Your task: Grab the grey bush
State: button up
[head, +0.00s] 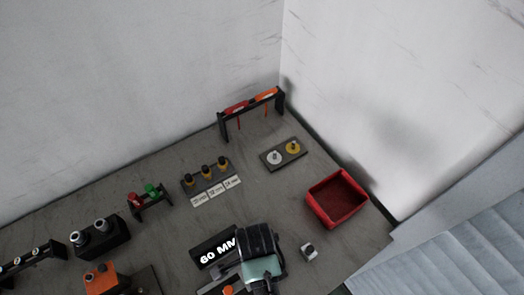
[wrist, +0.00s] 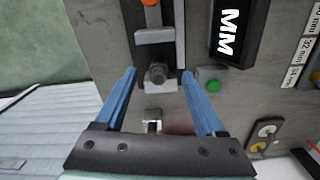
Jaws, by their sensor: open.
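A small grey block-like piece with a dark opening (head: 309,251), which looks like the grey bush, sits on the bench to the right of my gripper in the head view. What looks like the same piece (wrist: 152,119) shows between the finger bases in the wrist view, partly hidden by the gripper body. My gripper (wrist: 158,73) is open with its two blue fingers apart and nothing held. A grey fixture with a round dark knob (wrist: 157,76) lies beyond and between the fingertips. In the head view my gripper (head: 260,262) is seen from above, its fingers hidden.
A black "60 MM" display (head: 212,251) stands left of my gripper. A red bin (head: 337,222) is at the right. A plate with white and yellow discs (head: 283,154), a labelled rack (head: 207,172) and a dark tool stand (head: 222,126) stand further back. Bare bench surrounds the small piece.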

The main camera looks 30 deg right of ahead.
jog(key=shift+s+d+f, duration=0.15)
jog(key=shift+d+f, duration=0.05)
jog(key=shift+f, duration=0.25)
jog(key=f, duration=0.1)
jog(key=f+p, duration=0.1)
jog(key=f, duration=0.1)
jog(key=shift+d+f, duration=0.15)
jog(key=shift+d, duration=0.25)
jog(key=shift+f, duration=0.55)
grip_shut()
